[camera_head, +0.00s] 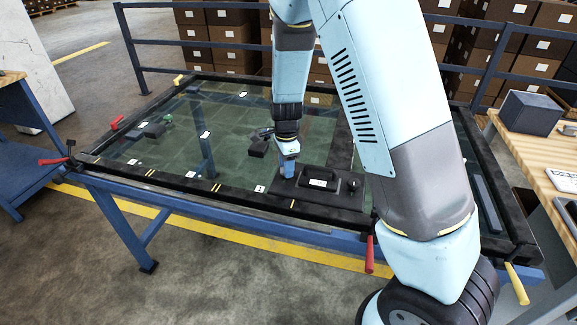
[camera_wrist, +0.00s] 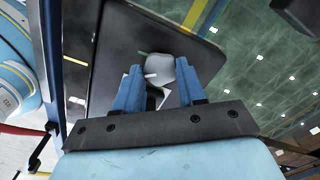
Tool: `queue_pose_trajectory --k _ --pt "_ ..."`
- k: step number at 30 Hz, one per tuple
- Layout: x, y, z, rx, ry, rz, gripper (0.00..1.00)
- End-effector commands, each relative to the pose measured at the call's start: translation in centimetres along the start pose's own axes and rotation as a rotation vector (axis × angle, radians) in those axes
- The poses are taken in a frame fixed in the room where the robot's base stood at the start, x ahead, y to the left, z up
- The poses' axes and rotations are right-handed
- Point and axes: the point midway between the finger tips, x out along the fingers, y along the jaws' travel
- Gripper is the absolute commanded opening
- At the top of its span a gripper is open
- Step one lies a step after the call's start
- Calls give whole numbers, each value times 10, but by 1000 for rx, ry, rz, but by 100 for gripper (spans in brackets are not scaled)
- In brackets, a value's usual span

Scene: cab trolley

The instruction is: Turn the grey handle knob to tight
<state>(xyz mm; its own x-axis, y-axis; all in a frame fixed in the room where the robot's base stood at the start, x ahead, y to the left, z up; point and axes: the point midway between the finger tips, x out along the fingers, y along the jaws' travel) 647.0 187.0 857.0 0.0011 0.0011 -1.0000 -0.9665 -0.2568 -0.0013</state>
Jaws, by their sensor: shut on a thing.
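The grey handle knob (camera_wrist: 160,67) shows in the wrist view between the tips of my blue fingers. It sits on a dark plate (camera_wrist: 122,60). A short green mark and a white line show beside and on the knob. My gripper (camera_wrist: 158,80) points down and is shut on the knob; in the head view my gripper (camera_head: 288,172) is at the left part of the dark plate (camera_head: 325,203), hiding the knob there. A black handle with a white label (camera_head: 321,183) stands in the plate's middle, and a small dark knob (camera_head: 353,184) is at its right.
The plate lies by the near edge of a glass-topped frame (camera_head: 165,180) with black rails. Small dark clamps (camera_head: 153,130) stand on the glass. A red lever (camera_head: 369,255) hangs at the front. A wooden bench (camera_head: 540,160) with a dark box (camera_head: 528,112) is at right.

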Motion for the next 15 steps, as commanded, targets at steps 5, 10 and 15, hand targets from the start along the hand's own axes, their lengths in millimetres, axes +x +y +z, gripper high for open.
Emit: queue_pose_trajectory --k 5,10,15 --pt "1 3 -3 170 4 6 9" --pt "1 4 -3 320 5 7 9" --pt "1 5 -3 444 5 8 9"
